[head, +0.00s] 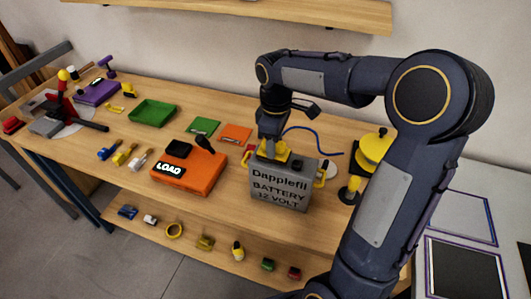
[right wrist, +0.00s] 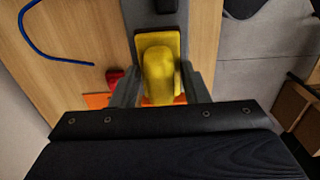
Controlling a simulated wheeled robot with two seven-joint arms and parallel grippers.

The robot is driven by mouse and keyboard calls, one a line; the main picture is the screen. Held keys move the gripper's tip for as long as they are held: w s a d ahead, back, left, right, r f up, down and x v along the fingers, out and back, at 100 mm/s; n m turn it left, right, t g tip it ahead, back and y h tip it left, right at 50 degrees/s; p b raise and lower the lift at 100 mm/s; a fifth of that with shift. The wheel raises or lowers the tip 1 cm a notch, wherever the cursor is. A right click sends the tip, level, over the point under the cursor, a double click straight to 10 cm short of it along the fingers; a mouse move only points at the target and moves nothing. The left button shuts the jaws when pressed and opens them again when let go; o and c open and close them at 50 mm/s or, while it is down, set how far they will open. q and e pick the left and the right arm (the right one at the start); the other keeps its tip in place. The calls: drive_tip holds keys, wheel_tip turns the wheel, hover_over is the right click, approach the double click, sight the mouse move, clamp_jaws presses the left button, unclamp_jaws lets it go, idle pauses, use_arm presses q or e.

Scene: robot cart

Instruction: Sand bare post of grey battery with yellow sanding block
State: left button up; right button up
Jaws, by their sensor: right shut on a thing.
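The grey battery (head: 279,190), lettered "Dapplefil BATTERY 12 VOLT", stands upright on the bench with yellow handles at its sides. A dark post or cap (head: 299,164) shows on its top right. My right gripper (head: 269,150) points down over the battery's top left and is shut on the yellow sanding block (head: 276,156). The block also shows between the fingers in the right wrist view (right wrist: 160,72). Block and gripper hide the top beneath, so I cannot tell whether the block touches a post. My left gripper is out of view.
An orange LOAD box (head: 187,178) stands left of the battery. A blue cable (head: 315,145) lies behind it, and a yellow-and-black device (head: 372,152) stands to its right. Green (head: 203,126) and orange (head: 235,133) pads and a green tray (head: 153,112) lie farther left.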

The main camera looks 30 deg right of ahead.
drive_tip(key=shift+s+d, duration=0.45)
drive_tip(key=shift+s, duration=0.05)
drive_tip(key=shift+r+p, duration=0.75)
drive_tip(key=shift+r, duration=0.1)
drive_tip(key=shift+f, duration=0.1)
drive_tip(key=shift+w+a, duration=0.35)
drive_tip(key=shift+w, duration=0.15)
drive_tip(key=w+a, duration=0.4)
drive_tip(key=shift+w+f+b, duration=0.2)
drive_tip(key=shift+w+b, duration=0.1)
